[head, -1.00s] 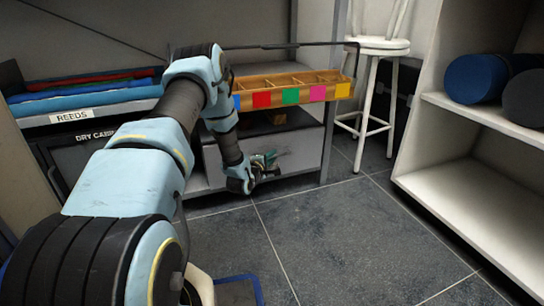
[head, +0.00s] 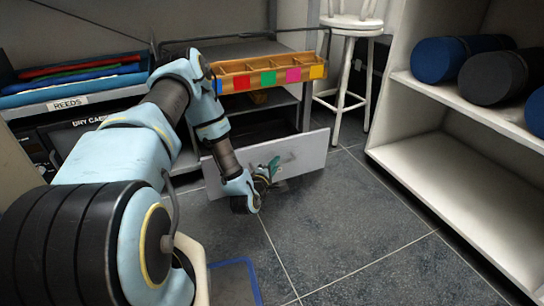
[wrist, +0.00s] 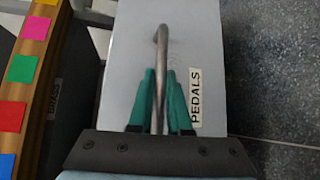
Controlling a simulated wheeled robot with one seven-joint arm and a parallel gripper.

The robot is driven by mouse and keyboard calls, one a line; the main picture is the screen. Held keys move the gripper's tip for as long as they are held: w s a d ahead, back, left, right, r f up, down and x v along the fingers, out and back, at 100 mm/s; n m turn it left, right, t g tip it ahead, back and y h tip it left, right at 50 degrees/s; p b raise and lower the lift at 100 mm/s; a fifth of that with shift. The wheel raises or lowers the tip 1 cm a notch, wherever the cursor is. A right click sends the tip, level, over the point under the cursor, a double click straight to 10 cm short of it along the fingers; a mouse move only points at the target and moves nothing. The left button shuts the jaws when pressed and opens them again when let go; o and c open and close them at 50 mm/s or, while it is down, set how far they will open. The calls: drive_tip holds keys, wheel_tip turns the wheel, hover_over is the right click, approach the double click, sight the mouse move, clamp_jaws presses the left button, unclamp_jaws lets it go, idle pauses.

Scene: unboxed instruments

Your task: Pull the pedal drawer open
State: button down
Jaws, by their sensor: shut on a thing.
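The pedal drawer (head: 302,160) has a pale grey front. In the head view it stands out from the unit, with a dark gap behind its front. In the wrist view its front (wrist: 205,50) carries a PEDALS label (wrist: 195,97) and a metal bar handle (wrist: 161,60). My gripper (head: 270,170) is at the drawer front in the head view. In the wrist view the green fingers of my gripper (wrist: 161,100) are shut on the handle, one on each side. The inside of the drawer is mostly hidden.
A wooden tray with coloured squares (head: 268,78) sits above the drawer. A white stool (head: 347,70) stands behind to the right. An open shelf with dark rolls (head: 450,155) is at the right. The tiled floor (head: 350,225) in front is clear.

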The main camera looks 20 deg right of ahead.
drive_tip(key=shift+s, duration=0.55)
drive_tip(key=c, duration=0.9)
unclamp_jaws()
drive_tip(key=shift+o, duration=0.2)
drive_tip(key=p+v, duration=0.3)
drive_tip(key=v, duration=0.7)
drive_tip(key=shift+s+a, duration=0.3)
